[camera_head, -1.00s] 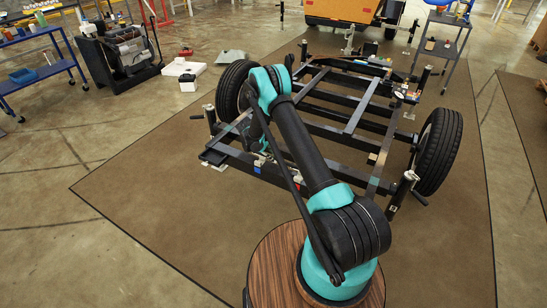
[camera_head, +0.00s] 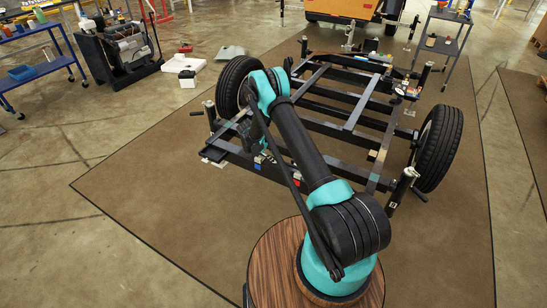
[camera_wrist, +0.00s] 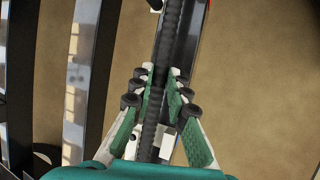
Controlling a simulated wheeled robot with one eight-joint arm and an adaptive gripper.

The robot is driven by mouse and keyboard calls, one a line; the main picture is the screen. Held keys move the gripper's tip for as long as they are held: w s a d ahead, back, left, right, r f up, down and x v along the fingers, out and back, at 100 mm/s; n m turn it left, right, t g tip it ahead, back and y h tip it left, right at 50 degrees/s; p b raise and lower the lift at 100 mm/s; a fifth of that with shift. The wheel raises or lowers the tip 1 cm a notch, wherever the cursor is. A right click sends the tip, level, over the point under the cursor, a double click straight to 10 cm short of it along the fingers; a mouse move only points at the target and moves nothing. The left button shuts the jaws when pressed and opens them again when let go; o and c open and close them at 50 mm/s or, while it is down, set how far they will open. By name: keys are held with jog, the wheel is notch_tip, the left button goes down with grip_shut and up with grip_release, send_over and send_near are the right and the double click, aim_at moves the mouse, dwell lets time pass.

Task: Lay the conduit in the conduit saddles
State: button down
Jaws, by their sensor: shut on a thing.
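The conduit (camera_wrist: 172,30) is a black ribbed tube that runs lengthwise through the wrist view. My gripper (camera_wrist: 161,78) has its green-padded fingers on both sides of the conduit and is shut on it. A dark frame beam (camera_wrist: 188,45) runs close beside the conduit; I cannot tell whether they touch. A small white block (camera_wrist: 164,139) shows between the fingers, and I cannot tell whether it is a conduit saddle. In the head view my arm covers much of the near-left frame, and neither gripper nor conduit can be made out clearly.
The dark trailer frame (camera_head: 345,133) stands on a brown mat (camera_head: 150,205) between two wheels (camera_head: 437,148), (camera_head: 236,84). Jack posts (camera_head: 401,190) stand at its corners. A blue cart (camera_head: 38,60) and a dark machine (camera_head: 123,55) are at left. Open floor lies in front.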

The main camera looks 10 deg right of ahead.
jog(key=shift+f, duration=0.3)
jog(key=shift+f, duration=0.3)
jog(key=shift+f, duration=0.35)
jog(key=shift+f, duration=0.35)
jog(key=shift+f, duration=0.1)
jog(key=c, duration=1.4)
grip_release()
